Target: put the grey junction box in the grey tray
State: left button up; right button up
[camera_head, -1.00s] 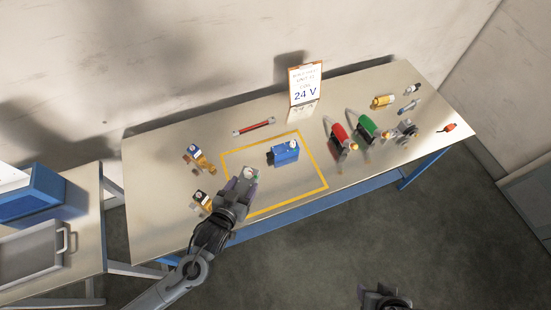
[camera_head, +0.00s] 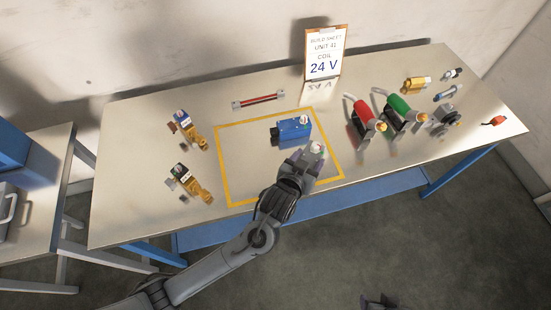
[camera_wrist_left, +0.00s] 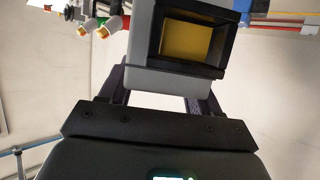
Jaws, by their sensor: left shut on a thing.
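My left gripper (camera_head: 302,160) is shut on the grey junction box (camera_head: 316,150), over the right front part of the yellow outline on the bench. In the left wrist view the junction box (camera_wrist_left: 145,50) sits between the fingers, a grey body with a black-framed, yellowish window. Its far side is hidden. The grey tray (camera_head: 6,216) shows only in part at the left edge of the head view, on a side table. My right gripper (camera_head: 380,302) is a small dark shape cut by the bottom edge, its jaws unclear.
A blue box (camera_head: 292,131) stands inside the outline, just behind the held box. Two brass valves (camera_head: 196,139) lie left of it. Red (camera_head: 361,112) and green (camera_head: 401,108) parts and several small fittings are on the right. A sign (camera_head: 325,55) stands at the back.

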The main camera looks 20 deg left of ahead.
pick_arm(q)
jog(key=shift+w+d+b, duration=0.3)
jog(key=shift+w+b, duration=0.25)
jog(key=shift+b, duration=0.1)
jog(key=shift+w+a, duration=0.1)
jog(key=shift+w, duration=0.05)
jog(key=shift+w+a+f+b, duration=0.2)
jog(key=shift+a+b, duration=0.1)
jog(key=shift+b, duration=0.05)
send_over(280, 155)
jog(key=s+d, duration=0.1)
jog(key=s, duration=0.3)
notch_tip(280, 155, down, 6)
jog(key=shift+w+d+f+b, duration=0.15)
jog(key=shift+f+b, duration=0.65)
jog(key=shift+f, duration=1.4)
pick_arm(e)
jog(key=shift+a+f, duration=0.1)
jog(key=shift+f, duration=2.25)
pick_arm(q)
jog(key=shift+f, duration=0.1)
jog(key=o, duration=1.2)
